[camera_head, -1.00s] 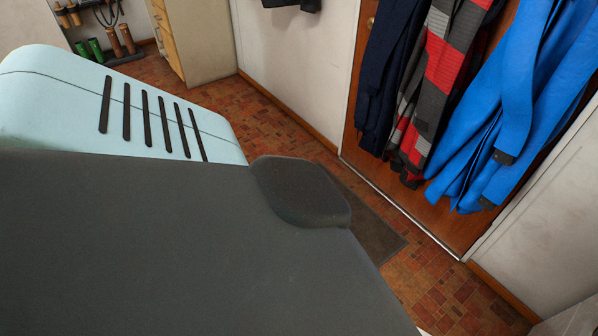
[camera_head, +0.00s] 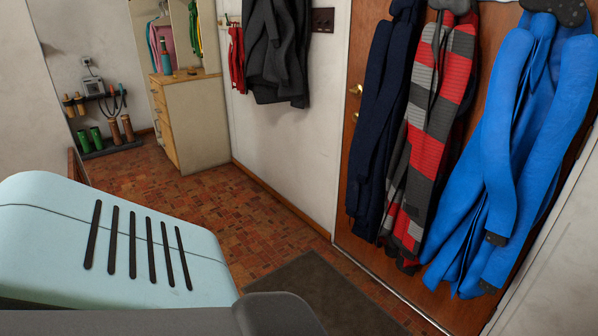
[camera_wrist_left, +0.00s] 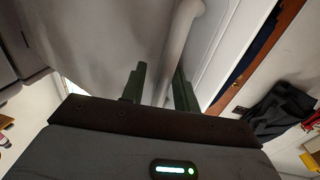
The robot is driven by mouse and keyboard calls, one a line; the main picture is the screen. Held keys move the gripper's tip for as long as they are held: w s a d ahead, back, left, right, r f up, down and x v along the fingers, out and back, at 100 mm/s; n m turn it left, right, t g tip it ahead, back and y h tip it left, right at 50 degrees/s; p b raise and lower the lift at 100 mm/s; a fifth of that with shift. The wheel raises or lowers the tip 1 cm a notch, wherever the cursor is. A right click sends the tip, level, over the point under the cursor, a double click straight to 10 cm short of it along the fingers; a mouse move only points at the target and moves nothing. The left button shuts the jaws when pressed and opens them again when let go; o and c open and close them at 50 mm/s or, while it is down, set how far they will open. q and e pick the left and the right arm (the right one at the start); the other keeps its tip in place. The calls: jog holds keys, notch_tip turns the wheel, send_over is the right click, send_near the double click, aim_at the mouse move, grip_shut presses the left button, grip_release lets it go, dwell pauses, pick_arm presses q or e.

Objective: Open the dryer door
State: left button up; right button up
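No dryer or dryer door can be made out for certain in either view. In the left wrist view, my left gripper (camera_wrist_left: 159,84) has its two dark green fingers apart, with a clear gap between them. A pale grey pipe-like bar (camera_wrist_left: 186,22) runs down from the top edge and shows between and behind the fingers. I cannot tell whether it touches them. My left gripper's fingers do not show in the head view, where light blue and dark grey parts of my own body fill the lower left. My right gripper is in neither view.
In the head view, a wooden door (camera_head: 352,110) with hanging coats (camera_head: 520,150) stands at the right. A grey mat (camera_head: 312,285) lies before it. A drawer cabinet (camera_head: 200,120) and a boot rack (camera_head: 110,149) stand at the back. The tiled floor (camera_head: 215,205) between is clear.

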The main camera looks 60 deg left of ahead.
pick_arm(q)
jog(key=shift+s, duration=0.1)
jog(key=s+b, duration=0.1)
jog(key=s, duration=0.6)
jog(key=shift+s+d, duration=0.25)
jog(key=shift+s, duration=0.05)
dwell(0.3)
